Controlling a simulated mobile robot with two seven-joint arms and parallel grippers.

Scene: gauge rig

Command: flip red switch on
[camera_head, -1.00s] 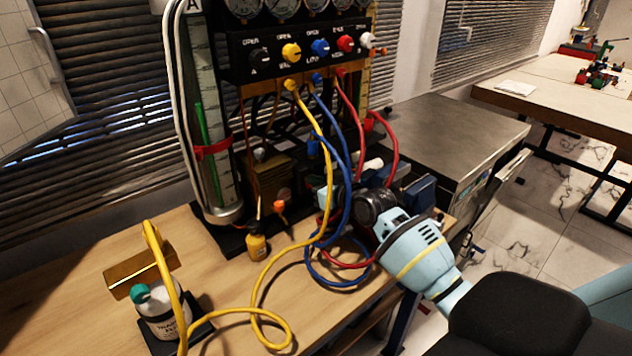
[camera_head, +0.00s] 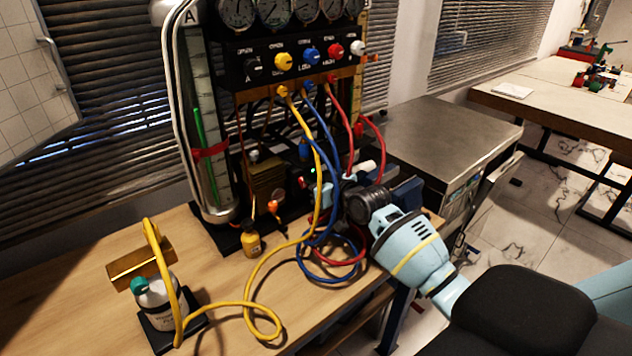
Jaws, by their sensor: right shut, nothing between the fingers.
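The gauge rig (camera_head: 243,71) stands at the back of the wooden bench. Low on it, a dark box has a small red part (camera_head: 301,182), which looks like the red switch, and a small lit green light (camera_head: 313,171) close by. The switch's tilt is too small to read. My right gripper (camera_head: 320,196) reaches in from the right and is shut, with nothing held. Its tips are right by the box front, partly behind the yellow and blue hoses; I cannot tell whether they touch the switch. My left gripper is not in view.
Yellow (camera_head: 316,150), blue (camera_head: 331,135) and red (camera_head: 380,150) hoses hang in front of the rig and loop on the bench. A small yellow bottle (camera_head: 251,243) and a white bottle (camera_head: 158,300) stand to the left. A metal-topped cabinet (camera_head: 440,135) is at right.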

